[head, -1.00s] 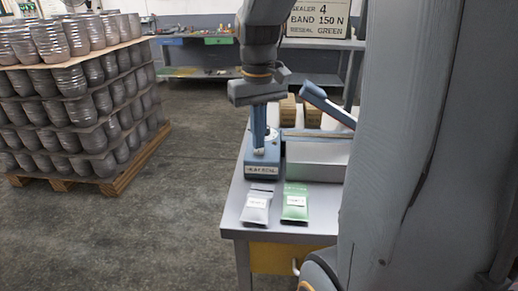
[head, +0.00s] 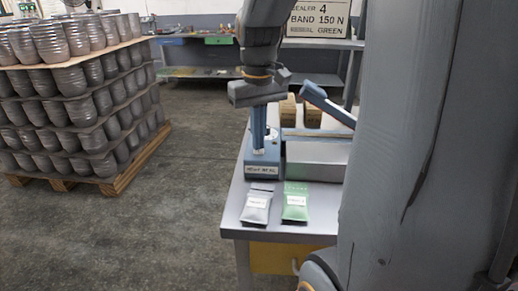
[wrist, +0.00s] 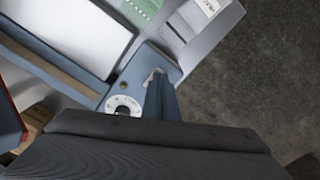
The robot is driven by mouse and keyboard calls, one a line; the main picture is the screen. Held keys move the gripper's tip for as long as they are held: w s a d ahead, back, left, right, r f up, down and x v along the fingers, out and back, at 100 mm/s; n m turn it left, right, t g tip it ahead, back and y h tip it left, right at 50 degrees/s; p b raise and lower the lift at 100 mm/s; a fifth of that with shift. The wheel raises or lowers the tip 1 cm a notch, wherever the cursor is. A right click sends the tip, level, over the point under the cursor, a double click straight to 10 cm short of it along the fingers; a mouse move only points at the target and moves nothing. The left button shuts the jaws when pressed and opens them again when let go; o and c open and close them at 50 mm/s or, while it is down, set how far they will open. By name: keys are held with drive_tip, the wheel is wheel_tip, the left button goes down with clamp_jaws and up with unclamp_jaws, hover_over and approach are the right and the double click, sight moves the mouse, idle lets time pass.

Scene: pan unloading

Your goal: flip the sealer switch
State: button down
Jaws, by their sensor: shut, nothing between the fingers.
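The sealer (head: 263,171) is a blue-grey machine at the left edge of the grey table, with a label on its front and a raised blue lever arm (head: 325,104). My gripper (head: 259,147) is shut and empty, pointing straight down with its fingertips low over the sealer's control end. In the wrist view, the fingertips (wrist: 157,82) are beside a white round dial (wrist: 123,107). A small pale piece (wrist: 153,74) shows right at the fingertips; it may be the switch. My fingers hide part of it, so I cannot tell its position or whether they touch.
A grey-white pouch (head: 256,207) and a green pouch (head: 296,203) lie on the table (head: 234,213) in front. Brown boxes (head: 312,116) stand behind. A sign (head: 318,19) reads sealer 4, band 150 N, green. Stacked pots on a pallet (head: 130,168) stand left across open floor.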

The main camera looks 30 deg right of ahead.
drive_tip(key=shift+f, duration=0.55)
idle(0.4)
wheel_tip(320, 180, up, 7)
drive_tip(key=p, duration=0.6)
drive_tip(key=shift+p, duration=0.35)
drive_tip(key=shift+s, duration=0.1)
